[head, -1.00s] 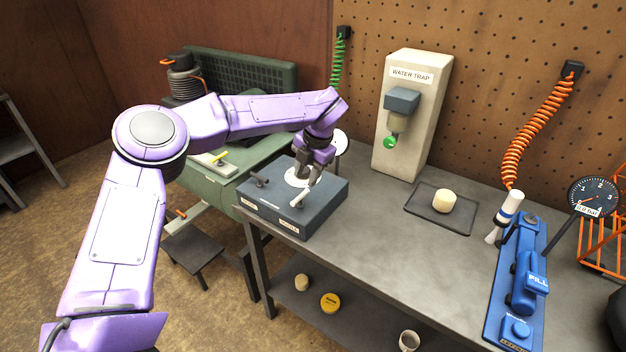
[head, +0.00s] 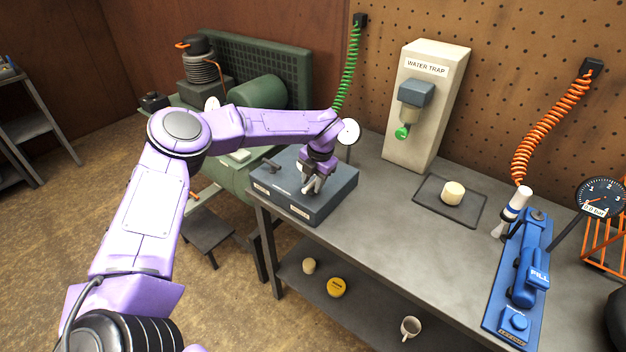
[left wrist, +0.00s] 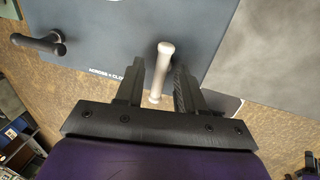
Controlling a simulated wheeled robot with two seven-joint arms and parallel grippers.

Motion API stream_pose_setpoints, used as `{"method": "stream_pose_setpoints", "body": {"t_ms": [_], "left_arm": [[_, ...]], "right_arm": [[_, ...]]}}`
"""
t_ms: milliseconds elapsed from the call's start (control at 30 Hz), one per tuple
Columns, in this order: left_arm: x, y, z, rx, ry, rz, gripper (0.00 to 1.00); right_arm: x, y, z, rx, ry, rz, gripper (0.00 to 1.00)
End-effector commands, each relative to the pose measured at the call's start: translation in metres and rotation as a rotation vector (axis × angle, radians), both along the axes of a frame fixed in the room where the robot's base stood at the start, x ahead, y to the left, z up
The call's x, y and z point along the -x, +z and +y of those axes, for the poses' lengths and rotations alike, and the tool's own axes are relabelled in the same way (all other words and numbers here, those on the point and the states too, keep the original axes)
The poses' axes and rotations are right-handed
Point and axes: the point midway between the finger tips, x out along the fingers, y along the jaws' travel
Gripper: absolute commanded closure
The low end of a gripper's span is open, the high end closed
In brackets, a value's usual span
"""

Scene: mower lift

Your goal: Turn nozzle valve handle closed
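A dark blue-grey box (head: 334,205) sits at the left end of the grey workbench and carries two lever handles. The pale handle (left wrist: 162,68) lies between the fingers of my left gripper (left wrist: 155,88) in the left wrist view. The fingers are apart, with a clear gap on the left of the handle and the right finger close to it; I cannot tell whether it touches. In the head view my left gripper (head: 312,186) is over the box's front part. The dark handle (left wrist: 40,42) stands to the left, clear of the gripper. My right gripper is not visible.
A water trap (head: 424,105) stands on the bench behind. A dark tray (head: 432,208) with a cream puck (head: 453,193), a blue fixture (head: 524,262) and a gauge (head: 601,196) are to the right. A green compressor (head: 262,100) is behind the box.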

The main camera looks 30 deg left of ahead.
Motion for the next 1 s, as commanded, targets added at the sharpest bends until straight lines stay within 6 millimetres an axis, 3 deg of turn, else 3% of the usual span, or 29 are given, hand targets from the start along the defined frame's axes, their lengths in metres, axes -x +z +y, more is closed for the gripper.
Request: {"method": "stream_pose_setpoints", "body": {"t_ms": [33, 100, 567, 1000], "left_arm": [[0.0001, -0.0001, 0.0000, 0.000, 0.000, 0.000, 0.77], [0.0001, -0.0002, -0.0001, 0.000, -0.001, 0.000, 1.00], [0.0001, 0.0001, 0.0001, -0.002, -0.054, -0.001, 1.00], [0.0016, 0.0013, -0.0013, -0.002, -0.394, -0.001, 1.00]], "right_arm": [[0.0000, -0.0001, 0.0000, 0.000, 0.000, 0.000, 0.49], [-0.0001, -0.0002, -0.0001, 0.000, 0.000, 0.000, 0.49], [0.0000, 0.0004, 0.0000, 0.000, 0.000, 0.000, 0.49], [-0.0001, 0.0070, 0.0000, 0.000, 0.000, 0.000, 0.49]]}}
